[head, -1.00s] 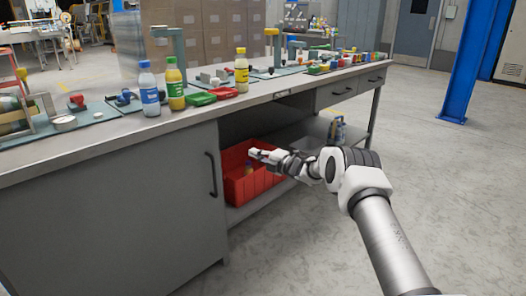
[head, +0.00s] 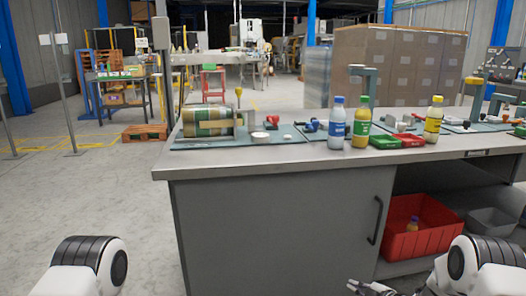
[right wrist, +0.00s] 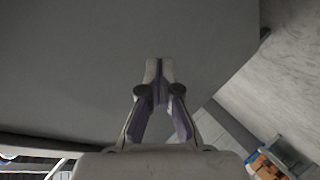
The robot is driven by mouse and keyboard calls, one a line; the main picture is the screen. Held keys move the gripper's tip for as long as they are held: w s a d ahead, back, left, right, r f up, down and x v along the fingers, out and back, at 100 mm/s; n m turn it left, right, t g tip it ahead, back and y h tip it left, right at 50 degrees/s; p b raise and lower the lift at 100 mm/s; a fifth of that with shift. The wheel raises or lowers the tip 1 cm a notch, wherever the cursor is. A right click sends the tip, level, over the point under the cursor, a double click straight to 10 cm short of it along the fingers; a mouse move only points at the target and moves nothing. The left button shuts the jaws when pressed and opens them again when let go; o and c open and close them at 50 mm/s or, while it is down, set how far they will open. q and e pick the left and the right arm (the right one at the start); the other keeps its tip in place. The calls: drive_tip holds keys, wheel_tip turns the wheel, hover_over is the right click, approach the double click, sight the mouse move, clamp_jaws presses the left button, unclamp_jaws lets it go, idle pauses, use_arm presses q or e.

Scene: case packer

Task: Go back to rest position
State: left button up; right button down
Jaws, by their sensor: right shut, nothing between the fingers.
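My right gripper (head: 366,287) is low at the bottom of the head view, in front of the workbench's grey cabinet door. In the right wrist view its two fingers (right wrist: 158,72) are together with nothing between them, against a plain dark grey surface. Part of my left arm shows at the bottom left of the head view; its gripper is out of the picture.
The workbench (head: 240,160) carries a blue-labelled bottle (head: 337,128), a green-labelled bottle (head: 361,126), a yellow bottle (head: 433,122) and small green and red trays. A red bin (head: 431,237) stands on the shelf below.

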drive_tip(key=s+a+f+m+g+h, duration=0.1)
drive_tip(key=s+a+f+m+g, duration=0.2)
drive_tip(key=s, duration=0.4)
drive_tip(key=s+a+f+m, duration=0.1)
drive_tip(key=s+a+f, duration=0.2)
drive_tip(key=s+f, duration=0.3)
drive_tip(key=s+d+f+m+g+h, duration=0.1)
drive_tip(key=s+m+g+h, duration=0.6)
drive_tip(key=s, duration=2.6)
wheel_tip(320, 180, up, 27)
drive_tip(key=d+m+g+y+p, duration=0.1)
drive_tip(key=m+p, duration=0.3)
drive_tip(key=p, duration=2.2)
drive_tip(key=shift+s+f+m+g+y+p, duration=0.25)
drive_tip(key=shift+m+g+y+p, duration=0.15)
drive_tip(key=shift+g+y, duration=0.15)
